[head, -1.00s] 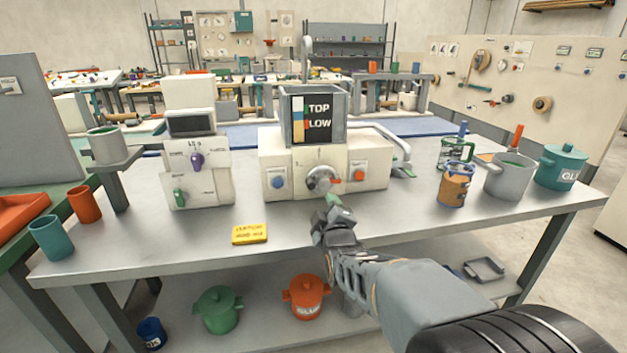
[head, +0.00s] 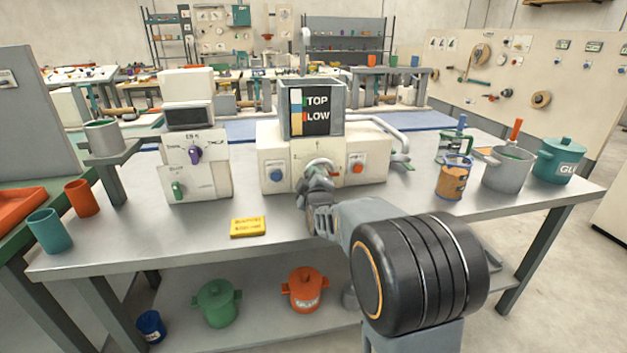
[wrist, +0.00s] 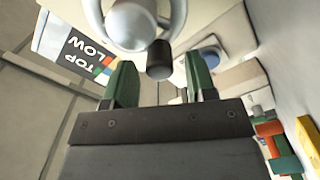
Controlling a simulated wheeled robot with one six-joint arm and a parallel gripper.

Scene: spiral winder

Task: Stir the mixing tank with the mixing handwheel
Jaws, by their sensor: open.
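The mixing tank (head: 340,108) is a grey box with a dark "TOP LOW" panel, on top of a white machine (head: 265,150) on the bench. The mixing handwheel (head: 325,163) is a pale metal wheel on the machine's front, partly hidden by my gripper (head: 316,180) in the head view. In the wrist view the handwheel (wrist: 130,25) shows at the top, with its dark grip knob (wrist: 160,60) just beyond and between my open green fingertips (wrist: 160,78). The fingers appear apart from the knob; nothing is held.
A blue button (head: 277,174) and an orange-red button (head: 358,168) flank the handwheel. A white dispenser (head: 195,150) stands to the left, and a yellow block (head: 248,227) lies in front. A grey pot (head: 508,172) and an orange tin (head: 453,180) stand to the right.

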